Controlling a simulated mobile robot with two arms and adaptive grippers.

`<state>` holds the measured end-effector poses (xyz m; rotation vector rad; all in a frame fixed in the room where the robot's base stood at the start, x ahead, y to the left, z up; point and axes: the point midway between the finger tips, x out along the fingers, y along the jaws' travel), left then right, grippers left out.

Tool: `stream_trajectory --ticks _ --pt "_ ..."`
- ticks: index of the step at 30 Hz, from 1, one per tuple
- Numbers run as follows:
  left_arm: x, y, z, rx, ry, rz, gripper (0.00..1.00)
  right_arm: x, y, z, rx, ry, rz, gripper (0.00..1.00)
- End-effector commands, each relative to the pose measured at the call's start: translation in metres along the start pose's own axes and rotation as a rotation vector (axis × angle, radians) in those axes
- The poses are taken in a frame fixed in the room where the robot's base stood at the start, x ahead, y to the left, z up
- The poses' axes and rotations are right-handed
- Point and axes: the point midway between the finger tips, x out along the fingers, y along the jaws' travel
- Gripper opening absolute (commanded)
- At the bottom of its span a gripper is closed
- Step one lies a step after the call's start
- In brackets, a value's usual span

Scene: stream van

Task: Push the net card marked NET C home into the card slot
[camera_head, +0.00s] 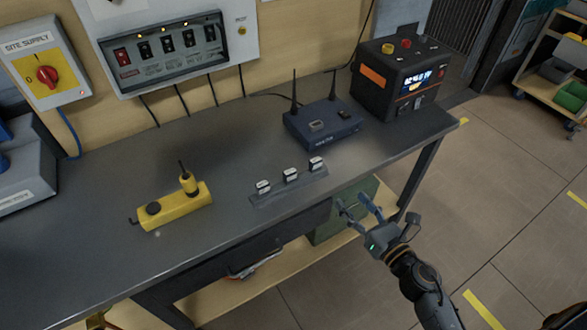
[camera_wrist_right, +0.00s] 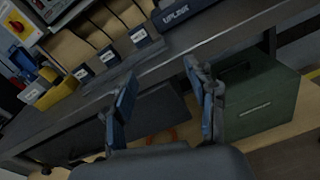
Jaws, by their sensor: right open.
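Three small cards with white labels, left (camera_head: 263,187), middle (camera_head: 291,175) and right (camera_head: 317,163), stand in a grey rack (camera_head: 270,199) near the bench's front edge. They also show in the right wrist view as left (camera_wrist_right: 83,74), middle (camera_wrist_right: 107,57) and right (camera_wrist_right: 139,37). Their lettering is too small to tell which is NET C. A dark blue router box (camera_head: 340,134) with two antennas stands behind the rack; the card slot itself is not clear. My right gripper (camera_head: 353,204) is open and empty, off the bench's front edge, apart from the cards. My left gripper is not in view.
A yellow device (camera_head: 175,207) lies left of the rack. A black power unit (camera_head: 401,76) stands right of the router. A green case (camera_wrist_right: 252,98) sits on the shelf below. The bench top (camera_head: 240,145) is clear between rack and wall panel.

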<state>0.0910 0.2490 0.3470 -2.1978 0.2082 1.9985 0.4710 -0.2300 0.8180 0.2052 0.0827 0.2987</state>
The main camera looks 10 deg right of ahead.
Motion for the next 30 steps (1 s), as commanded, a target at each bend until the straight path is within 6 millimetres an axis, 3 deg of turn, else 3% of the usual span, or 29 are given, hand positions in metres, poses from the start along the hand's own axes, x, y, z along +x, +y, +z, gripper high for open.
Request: stream_trajectory --ticks 3,6,16,23,30 --pt "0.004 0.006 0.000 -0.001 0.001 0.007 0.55 -0.001 0.011 0.022 -0.175 -0.034 0.039 0.57" --pt "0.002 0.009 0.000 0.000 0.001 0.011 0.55 0.005 0.014 0.031 -0.226 -0.045 0.050 0.57" --pt "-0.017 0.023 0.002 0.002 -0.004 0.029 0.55 0.066 0.019 0.035 -0.221 -0.046 0.049 0.57" --pt "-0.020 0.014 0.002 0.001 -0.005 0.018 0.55 0.086 0.020 0.034 -0.221 -0.043 0.048 0.57" --pt "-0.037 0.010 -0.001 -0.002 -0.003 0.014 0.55 0.117 0.032 0.044 -0.217 -0.046 0.049 0.57"
